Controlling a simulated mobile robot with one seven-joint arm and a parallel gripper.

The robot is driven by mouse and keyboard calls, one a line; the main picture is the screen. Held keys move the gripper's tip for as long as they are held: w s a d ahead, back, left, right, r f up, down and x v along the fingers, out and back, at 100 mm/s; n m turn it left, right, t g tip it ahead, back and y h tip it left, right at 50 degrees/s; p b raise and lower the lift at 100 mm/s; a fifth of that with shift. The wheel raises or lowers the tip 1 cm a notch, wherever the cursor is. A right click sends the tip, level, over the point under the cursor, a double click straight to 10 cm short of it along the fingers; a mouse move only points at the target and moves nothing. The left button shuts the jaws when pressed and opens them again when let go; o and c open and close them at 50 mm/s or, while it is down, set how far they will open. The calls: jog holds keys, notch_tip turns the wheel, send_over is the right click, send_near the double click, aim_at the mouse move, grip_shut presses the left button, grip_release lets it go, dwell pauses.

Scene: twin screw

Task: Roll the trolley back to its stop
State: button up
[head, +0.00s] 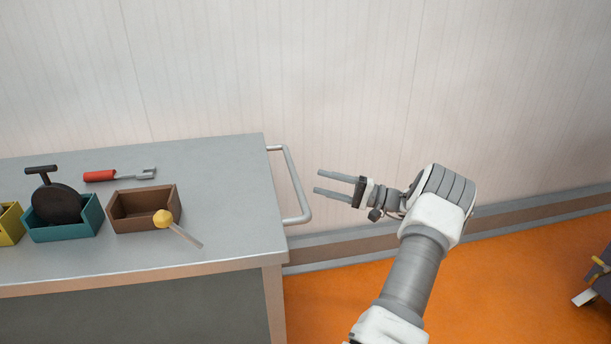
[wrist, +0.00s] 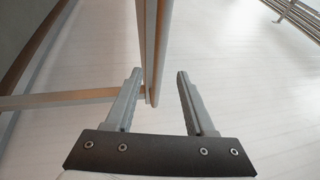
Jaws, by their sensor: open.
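The trolley (head: 215,230) is a grey metal cabinet with a flat top, on the left of the head view. Its bar handle (head: 294,180) sticks out from its right end. My gripper (head: 318,181) is open and empty, just right of the handle in the head view, with its fingers pointing left toward it. In the wrist view the open fingers (wrist: 158,74) have a long bar (wrist: 153,50) between or beyond them, nearer the left finger. I cannot tell how far beyond the tips the bar lies.
On the trolley top are a brown box (head: 145,210), a teal box (head: 62,225) with a dark round tool, a yellow box (head: 10,224), a red-handled wrench (head: 118,174) and a yellow-knobbed tool (head: 177,228). A pale wall stands behind.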

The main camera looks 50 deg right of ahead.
jog(key=v, duration=0.9)
jog(key=shift+p, duration=0.45)
jog(key=shift+s+f, duration=0.1)
